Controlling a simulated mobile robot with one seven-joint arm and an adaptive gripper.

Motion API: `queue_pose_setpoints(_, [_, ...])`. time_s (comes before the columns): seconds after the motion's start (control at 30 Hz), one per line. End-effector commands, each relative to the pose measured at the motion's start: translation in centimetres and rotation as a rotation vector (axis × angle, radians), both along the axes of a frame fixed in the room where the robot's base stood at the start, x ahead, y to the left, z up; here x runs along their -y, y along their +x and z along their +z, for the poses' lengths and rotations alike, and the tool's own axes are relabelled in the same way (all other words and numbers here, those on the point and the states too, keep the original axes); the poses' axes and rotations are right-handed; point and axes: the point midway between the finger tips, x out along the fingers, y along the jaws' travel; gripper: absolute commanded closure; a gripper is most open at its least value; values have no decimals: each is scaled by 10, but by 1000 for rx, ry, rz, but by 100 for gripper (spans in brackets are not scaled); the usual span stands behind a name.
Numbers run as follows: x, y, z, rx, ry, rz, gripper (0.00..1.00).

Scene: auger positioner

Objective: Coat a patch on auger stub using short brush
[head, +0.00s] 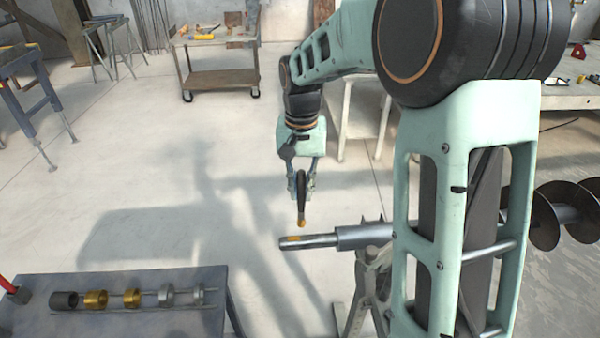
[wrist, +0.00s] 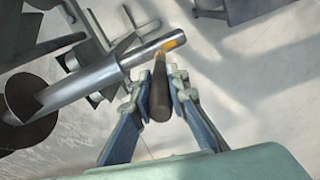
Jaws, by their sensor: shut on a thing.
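My gripper (head: 302,186) is shut on the short brush (head: 302,190), which has a dark handle and an orange-brown tip pointing down. In the head view the tip is just above the auger stub (head: 318,241), a grey metal shaft end with an orange patch (head: 292,239) near its tip. In the wrist view my gripper (wrist: 160,85) holds the brush (wrist: 159,95) between both fingers. Its tip lies over the edge of the stub (wrist: 148,53), next to the orange patch (wrist: 173,42). I cannot tell whether the bristles touch the metal.
A stand (head: 369,285) bears the auger, whose spiral flights (head: 545,215) show at the right, partly behind my arm. A grey bench (head: 130,322) with several rings (head: 132,298) is at the lower left. A cart (head: 218,79) stands at the back. Floor left of the stub is clear.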

Motion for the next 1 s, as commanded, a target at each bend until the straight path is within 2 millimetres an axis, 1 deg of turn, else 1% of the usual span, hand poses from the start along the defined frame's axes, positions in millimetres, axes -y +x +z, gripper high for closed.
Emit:
queue_pose_setpoints(0.03, [1, 0, 9, 1, 0, 0, 100])
queue_pose_setpoints(0.2, [2, 0, 23, 1, 0, 0, 100])
queue_pose_setpoints(0.33, [3, 0, 28, 1, 0, 1, 100])
queue_pose_setpoints(0.87, [3, 0, 28, 1, 0, 1, 100])
queue_pose_setpoints(0.93, [8, -2, 25, 0, 0, 7, 100])
queue_pose_setpoints(1.0, [20, -8, 17, -2, -2, 26, 100])
